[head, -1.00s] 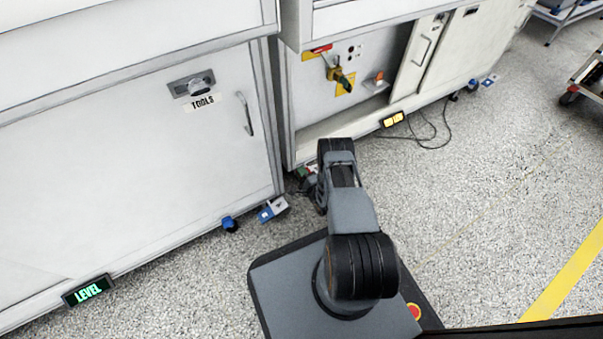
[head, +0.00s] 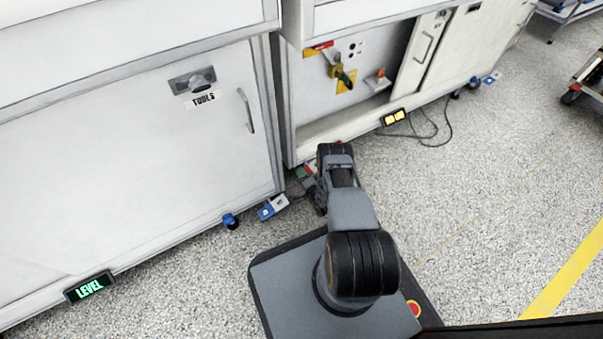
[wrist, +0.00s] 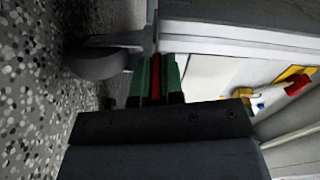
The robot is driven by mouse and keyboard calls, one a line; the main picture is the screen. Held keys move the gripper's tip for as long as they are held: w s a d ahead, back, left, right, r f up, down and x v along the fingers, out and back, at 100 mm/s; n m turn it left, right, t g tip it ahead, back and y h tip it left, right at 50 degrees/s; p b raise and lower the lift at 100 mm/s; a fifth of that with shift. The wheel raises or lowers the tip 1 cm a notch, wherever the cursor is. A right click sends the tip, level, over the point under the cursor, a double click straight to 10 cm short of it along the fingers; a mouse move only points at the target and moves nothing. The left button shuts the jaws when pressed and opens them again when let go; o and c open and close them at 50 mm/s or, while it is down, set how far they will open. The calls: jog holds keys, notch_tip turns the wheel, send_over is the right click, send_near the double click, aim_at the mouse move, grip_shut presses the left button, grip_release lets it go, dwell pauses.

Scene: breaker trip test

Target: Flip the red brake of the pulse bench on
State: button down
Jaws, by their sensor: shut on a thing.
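The red brake (wrist: 156,82) shows in the wrist view as a narrow red piece between the two green fingers of my gripper (wrist: 155,78). My gripper is shut on it, low down beside a grey caster wheel (wrist: 98,60) under the bench edge. In the head view, a bit of green and red (head: 306,172) shows at the foot of the right-hand bench (head: 330,128), left of my arm. My arm hides most of the gripper and caster there. The brake's tilt cannot be told.
A black cable (head: 430,135) lies on the floor.

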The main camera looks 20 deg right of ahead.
jog(key=shift+f+n, duration=0.15)
jog(key=shift+n, duration=0.15)
jog(key=c, duration=1.2)
grip_release()
jog(key=shift+c, duration=0.2)
jog(key=shift+s+d, duration=0.1)
